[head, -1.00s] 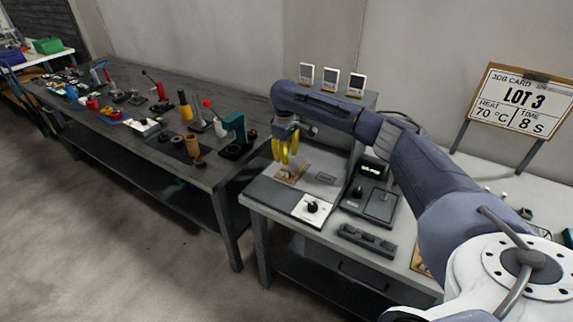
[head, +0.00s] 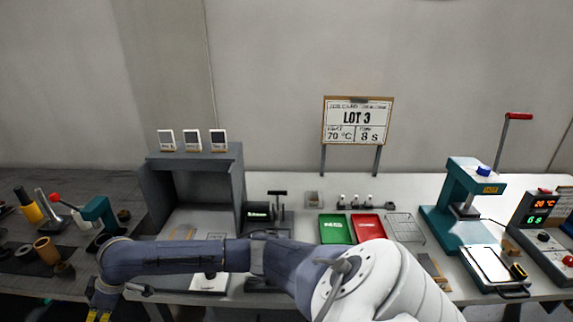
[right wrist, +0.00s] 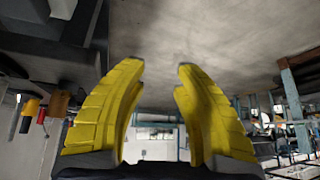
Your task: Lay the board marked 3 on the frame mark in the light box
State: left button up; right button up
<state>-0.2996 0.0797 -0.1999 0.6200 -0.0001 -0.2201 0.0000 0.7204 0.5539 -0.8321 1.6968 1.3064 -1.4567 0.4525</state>
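The light box (head: 236,180) is a grey open-fronted box at the left of the white bench in the head view. A small tan board (head: 184,232) lies on its floor, partly hidden by my arm; its number is too small to read. A small grey plate or mark (head: 215,236) shows to the right of it. I cannot tell whether the board lies on a frame mark. My right gripper (head: 98,315) hangs low at the bottom left of the head view, left of the bench. In the right wrist view the yellow fingers (right wrist: 160,90) are apart and empty. My left gripper is not in view.
A tan board (head: 433,272) lies at the right front. Green tray (head: 335,229), red tray (head: 368,227) and a wire rack (head: 405,227) occupy the middle; a teal press (head: 470,200) stands right. The job card (head: 357,122) reads LOT 3. A dark bench with tools is left.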

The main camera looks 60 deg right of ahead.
jog(key=s+a+t+y, duration=0.2)
jog(key=s+a+y, duration=0.1)
jog(key=a, duration=0.4)
jog(key=s+d+f+m+t+h, duration=0.1)
jog(key=d+f+m+h, duration=0.15)
jog(key=f, duration=0.75)
jog(key=s+d+f+m+h, duration=0.1)
jog(key=d+f, duration=0.3)
jog(key=f, duration=0.6)
jog(key=s+d+f+m+g+h, duration=0.1)
jog(key=s+d+f, duration=0.3)
jog(key=f, duration=0.5)
jog(key=s+d+f+m+h, duration=0.1)
jog(key=s+d+f, duration=0.2)
jog(key=s+f, duration=0.4)
jog(key=s+d+f+g+h, duration=0.1)
jog(key=s+d+f, duration=0.1)
jog(key=s+f, duration=0.75)
jog(key=s+d+f+g+h, duration=0.1)
jog(key=s+d+f+g, duration=0.15)
jog(key=s+f, duration=0.75)
jog(key=s+f+g, duration=0.1)
jog(key=s+f, duration=0.2)
jog(key=s, duration=2.3)
jog(key=shift+s+d+n+g, duration=0.15)
jog(key=shift+d+n+g, duration=0.2)
